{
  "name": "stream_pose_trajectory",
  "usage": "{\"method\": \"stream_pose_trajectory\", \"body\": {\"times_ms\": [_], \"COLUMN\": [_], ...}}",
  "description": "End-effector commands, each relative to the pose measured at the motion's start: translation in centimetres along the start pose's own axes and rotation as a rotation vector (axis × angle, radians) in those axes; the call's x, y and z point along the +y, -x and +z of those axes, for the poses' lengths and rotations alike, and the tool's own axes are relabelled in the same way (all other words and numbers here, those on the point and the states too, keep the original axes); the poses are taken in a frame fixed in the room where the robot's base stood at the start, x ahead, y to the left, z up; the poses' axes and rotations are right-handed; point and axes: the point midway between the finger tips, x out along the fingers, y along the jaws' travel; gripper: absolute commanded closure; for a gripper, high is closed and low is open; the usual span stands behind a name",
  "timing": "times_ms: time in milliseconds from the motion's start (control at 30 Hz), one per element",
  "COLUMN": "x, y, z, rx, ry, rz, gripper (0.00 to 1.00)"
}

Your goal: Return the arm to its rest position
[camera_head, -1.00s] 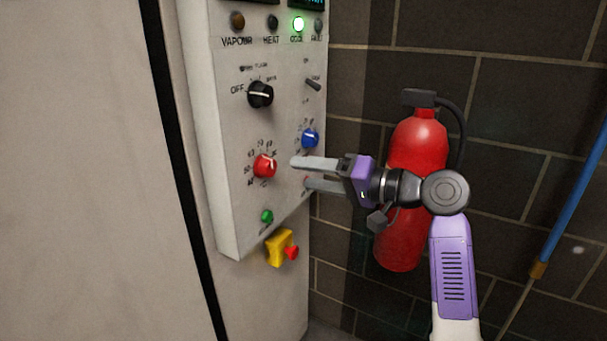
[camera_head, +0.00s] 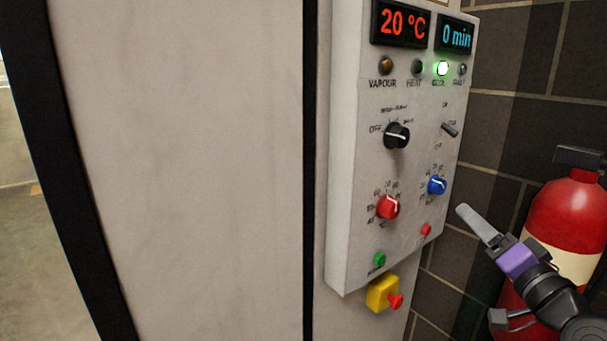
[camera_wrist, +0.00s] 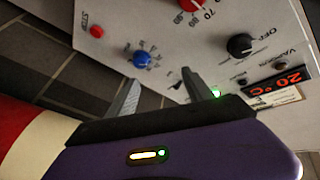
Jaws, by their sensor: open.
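My gripper (camera_head: 474,228) is purple and black with grey fingers, at the lower right of the head view. It is in front of the brick wall and just right of the control panel (camera_head: 350,190), apart from it. In the wrist view the two fingers of my gripper (camera_wrist: 162,92) stand apart with nothing between them. The panel fills the upper part of that view, with the blue knob (camera_wrist: 142,59) and black knob (camera_wrist: 240,45) beyond the fingertips. My arm runs out of the head view at the lower right.
A red fire extinguisher (camera_head: 567,215) stands behind my gripper against the brick wall. The panel carries a red knob (camera_head: 388,207), a green button (camera_head: 379,259) and a yellow stop box (camera_head: 381,292) below. A large pale door (camera_head: 190,150) fills the left. The displays read 20 °C and 0 min.

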Motion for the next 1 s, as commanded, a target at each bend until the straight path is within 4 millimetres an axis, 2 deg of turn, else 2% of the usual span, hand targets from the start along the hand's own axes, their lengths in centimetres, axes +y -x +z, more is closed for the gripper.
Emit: {"method": "stream_pose_trajectory", "body": {"times_ms": [33,200,433,667,1000], "x": [0.9,3.5,4.8,4.1,0.5], "y": [1.1,5.7,13.2,21.1,32.2], "z": [1.2,4.6,9.5,13.8,18.6], "rx": [0.023,0.111,0.168,0.166,0.075], "ry": [0.021,0.125,0.279,0.433,0.629], "rz": [0.027,0.119,0.215,0.271,0.287], "gripper": [0.4,0.4,0.4,0.4,0.4]}}
